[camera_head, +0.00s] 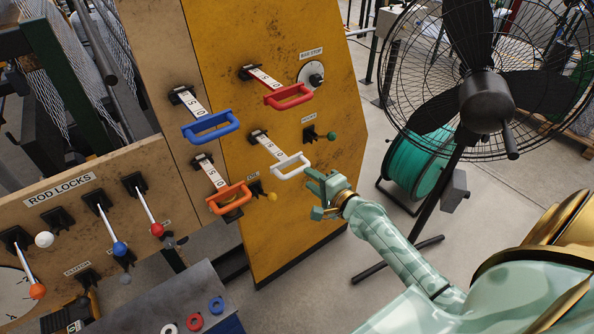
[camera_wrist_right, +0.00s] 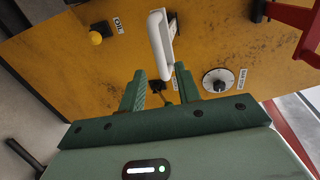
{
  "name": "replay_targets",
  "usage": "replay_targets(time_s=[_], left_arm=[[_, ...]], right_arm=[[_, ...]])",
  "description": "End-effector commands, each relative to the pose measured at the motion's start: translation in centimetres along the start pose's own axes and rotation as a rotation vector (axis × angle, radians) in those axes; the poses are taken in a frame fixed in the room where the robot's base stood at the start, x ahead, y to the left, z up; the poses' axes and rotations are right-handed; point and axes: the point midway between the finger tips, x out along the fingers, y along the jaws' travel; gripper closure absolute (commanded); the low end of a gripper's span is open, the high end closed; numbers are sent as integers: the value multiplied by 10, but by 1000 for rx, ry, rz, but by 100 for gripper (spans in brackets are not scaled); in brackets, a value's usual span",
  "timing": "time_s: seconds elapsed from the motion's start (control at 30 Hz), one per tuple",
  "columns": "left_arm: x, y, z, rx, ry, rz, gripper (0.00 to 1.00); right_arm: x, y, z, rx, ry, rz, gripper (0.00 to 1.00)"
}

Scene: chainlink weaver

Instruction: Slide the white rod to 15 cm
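The white rod (camera_head: 267,146) sticks out of the yellow panel with a number scale along it and a white loop handle (camera_head: 291,167) at its end. My right gripper (camera_head: 318,187) is just right of and below this handle, apart from it in the head view. In the right wrist view, the fingers (camera_wrist_right: 160,80) are spread with nothing held, and the white handle (camera_wrist_right: 158,45) lies ahead, its near end showing in the gap between the fingertips. The exact depth between them is hard to tell. The left gripper is not in view.
Blue (camera_head: 210,127), red (camera_head: 289,96) and orange (camera_head: 229,198) rod handles surround the white one. A green knob (camera_head: 331,136) and a yellow knob (camera_head: 272,197) are close by. The rod locks panel (camera_head: 100,215) is at left. A fan (camera_head: 485,100) stands at right.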

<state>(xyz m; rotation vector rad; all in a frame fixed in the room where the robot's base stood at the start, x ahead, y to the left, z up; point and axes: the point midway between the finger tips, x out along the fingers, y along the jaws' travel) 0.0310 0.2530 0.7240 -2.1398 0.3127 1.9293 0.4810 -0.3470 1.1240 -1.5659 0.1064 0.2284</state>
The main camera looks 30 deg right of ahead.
Motion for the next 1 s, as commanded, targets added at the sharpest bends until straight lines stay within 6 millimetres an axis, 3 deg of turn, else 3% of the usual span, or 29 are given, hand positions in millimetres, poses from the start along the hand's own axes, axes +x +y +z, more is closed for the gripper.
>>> replay_targets(time_s=[0.1, 0.3, 0.7, 0.73, 0.83, 1.0], left_arm=[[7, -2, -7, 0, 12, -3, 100], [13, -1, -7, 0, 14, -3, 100], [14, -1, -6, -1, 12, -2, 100], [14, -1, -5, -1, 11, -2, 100], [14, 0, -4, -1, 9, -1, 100], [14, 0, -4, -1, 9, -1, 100]], right_arm=[[29, 2, 0, 1, 1, -1, 67], [60, 2, 0, 0, 0, 1, 67], [70, 1, 0, -2, 0, 2, 67], [70, 1, 0, -2, 0, 2, 70], [70, 1, 0, -2, 0, 2, 98], [70, 1, 0, -2, 0, 2, 100]])
